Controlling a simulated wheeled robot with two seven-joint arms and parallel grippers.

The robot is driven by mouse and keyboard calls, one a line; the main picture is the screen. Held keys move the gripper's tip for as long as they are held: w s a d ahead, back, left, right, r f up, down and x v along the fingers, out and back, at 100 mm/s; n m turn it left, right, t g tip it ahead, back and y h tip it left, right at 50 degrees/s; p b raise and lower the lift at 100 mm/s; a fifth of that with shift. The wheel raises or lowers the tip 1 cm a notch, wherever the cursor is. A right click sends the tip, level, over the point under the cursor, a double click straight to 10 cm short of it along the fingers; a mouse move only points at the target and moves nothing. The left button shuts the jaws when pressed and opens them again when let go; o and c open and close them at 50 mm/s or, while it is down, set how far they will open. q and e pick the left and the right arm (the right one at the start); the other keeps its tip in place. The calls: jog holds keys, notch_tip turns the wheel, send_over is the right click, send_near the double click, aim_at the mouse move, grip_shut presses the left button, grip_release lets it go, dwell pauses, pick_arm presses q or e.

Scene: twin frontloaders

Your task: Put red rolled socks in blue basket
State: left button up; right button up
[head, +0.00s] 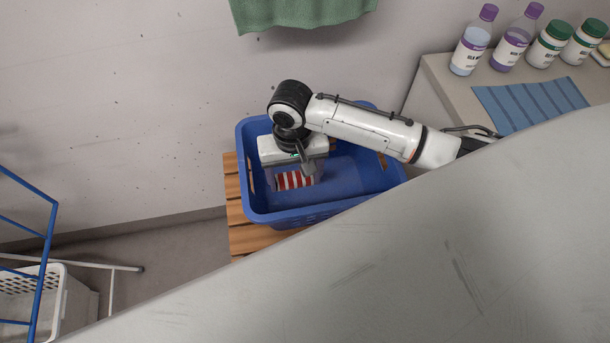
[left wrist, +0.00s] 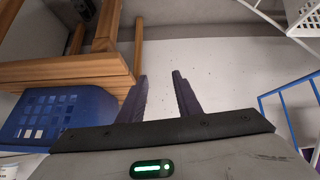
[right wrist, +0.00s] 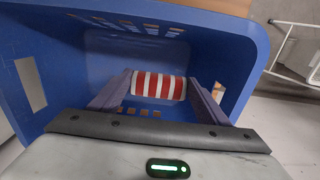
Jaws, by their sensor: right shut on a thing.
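The red-and-white striped rolled socks (head: 294,180) are down inside the blue basket (head: 262,214), toward its left end. My right gripper (head: 296,176) reaches into the basket from above and is shut on the socks. In the right wrist view the socks (right wrist: 158,86) sit between the two fingers, with the basket walls (right wrist: 50,70) around them. My left gripper (left wrist: 160,90) is open and empty in the left wrist view, with the basket (left wrist: 62,115) to its left. It is not in the head view.
The basket stands on a slatted wooden stand (head: 238,215) by the wall. Bottles (head: 472,40) and a blue striped cloth (head: 530,103) are on a counter at right. A blue rack (head: 45,260) and white basket (head: 62,300) are at lower left. A grey surface fills the front.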

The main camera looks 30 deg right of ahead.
aim_at(295, 180)
notch_tip(295, 180, down, 4)
jog(key=shift+r, duration=0.15)
notch_tip(295, 180, down, 3)
jog(key=shift+b, duration=0.5)
jog(key=shift+f, duration=0.4)
pick_arm(q)
jog(key=shift+w+d+f, duration=0.1)
jog(key=shift+w+f, duration=0.15)
jog(key=shift+w, duration=0.2)
jog(key=shift+s, duration=0.1)
pick_arm(e)
jog(key=shift+f, duration=0.1)
jog(key=shift+f, duration=0.35)
jog(key=shift+f, duration=0.1)
